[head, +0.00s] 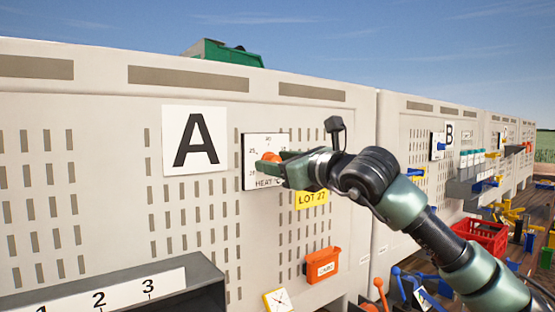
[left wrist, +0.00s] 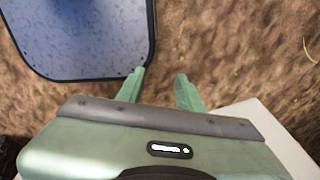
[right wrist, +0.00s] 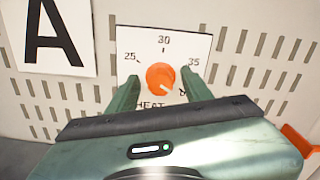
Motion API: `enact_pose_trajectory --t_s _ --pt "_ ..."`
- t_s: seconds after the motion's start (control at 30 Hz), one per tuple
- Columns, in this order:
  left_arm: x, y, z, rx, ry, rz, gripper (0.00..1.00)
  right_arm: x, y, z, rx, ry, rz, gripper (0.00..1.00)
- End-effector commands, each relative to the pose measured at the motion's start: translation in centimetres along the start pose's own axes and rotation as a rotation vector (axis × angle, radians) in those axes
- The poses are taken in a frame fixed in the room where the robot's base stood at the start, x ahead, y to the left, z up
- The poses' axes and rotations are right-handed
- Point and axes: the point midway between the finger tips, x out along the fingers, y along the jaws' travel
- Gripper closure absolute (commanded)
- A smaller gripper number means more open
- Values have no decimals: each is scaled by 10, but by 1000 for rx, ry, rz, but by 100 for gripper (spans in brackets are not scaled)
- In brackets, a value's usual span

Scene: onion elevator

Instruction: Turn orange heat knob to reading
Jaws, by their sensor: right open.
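The orange heat knob (right wrist: 160,77) sits on a white dial card (right wrist: 190,40) marked 25, 30 and 35, with a lower-right number partly hidden by a finger. Its pale pointer mark is aimed to the lower right, past 35. My right gripper (right wrist: 160,79) is open, with one finger on each side of the knob; whether they touch it cannot be told. In the head view the knob (head: 271,157) shows just beyond the fingertips of my right gripper (head: 268,165). My left gripper (left wrist: 160,73) is open and empty above brown ground, outside the head view.
The dial is on a slotted beige panel beside a large A sign (head: 195,140). A yellow LOT 27 tag (head: 312,199) and an orange bin (head: 322,265) are below. A numbered grey shelf (head: 205,270) juts out at lower left. A blue-grey tray-like surface (left wrist: 85,35) is near my left gripper.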

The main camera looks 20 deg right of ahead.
Motion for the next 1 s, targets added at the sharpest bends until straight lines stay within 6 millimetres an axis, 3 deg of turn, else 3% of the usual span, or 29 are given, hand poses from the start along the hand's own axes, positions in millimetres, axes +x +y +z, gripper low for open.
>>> enact_pose_trajectory --t_s 0.07,0.23,0.27,0.67,1.0 --pt "0 0 0 0 0 0 64 0 0 0 0 0 0 50" --pt "0 0 0 0 0 0 64 0 0 0 0 0 0 97" --pt "0 0 0 0 0 0 64 0 0 0 0 0 -1 100" --pt "8 0 2 0 -1 0 64 -1 0 -1 -64 -2 -1 100" --pt "30 0 4 0 -2 0 64 0 1 -2 -317 -1 -1 100"
